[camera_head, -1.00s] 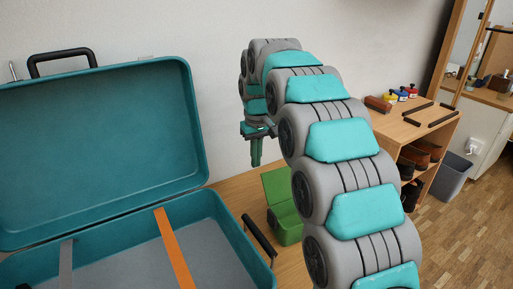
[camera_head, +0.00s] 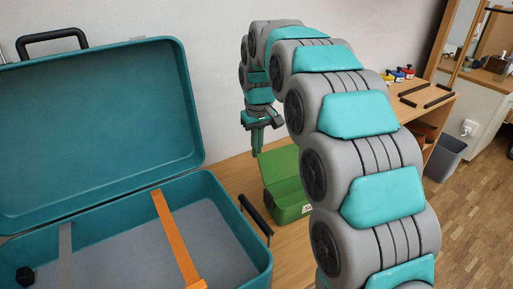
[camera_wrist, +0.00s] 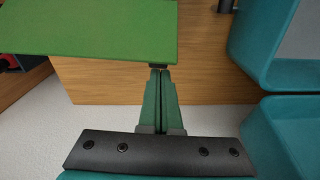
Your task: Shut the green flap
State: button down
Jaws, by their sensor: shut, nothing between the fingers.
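A green box (camera_head: 288,205) stands on the wooden table, right of the teal suitcase and partly hidden by my arm. Its green flap (camera_head: 279,165) stands raised at the back of the box, open. In the wrist view, the flap (camera_wrist: 95,28) fills the upper left. My gripper (camera_head: 257,153) points down by the flap's upper left corner in the head view. In the wrist view, my gripper (camera_wrist: 161,72) has its green fingers together and empty, with their tips near the flap's lower right corner. I cannot tell whether they touch it.
The open teal suitcase (camera_head: 236,228) fills the left, with its raised lid (camera_head: 100,130) and black handle. An orange strap (camera_head: 172,235) lies across it. A wooden shelf unit (camera_head: 440,122) and a grey bin (camera_head: 445,158) stand at the right. A wall is behind.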

jog(key=shift+s+d+r+t+y+b, duration=0.15)
jog(key=shift+s+r+t+y+b, duration=0.2)
jog(key=shift+t+b, duration=0.2)
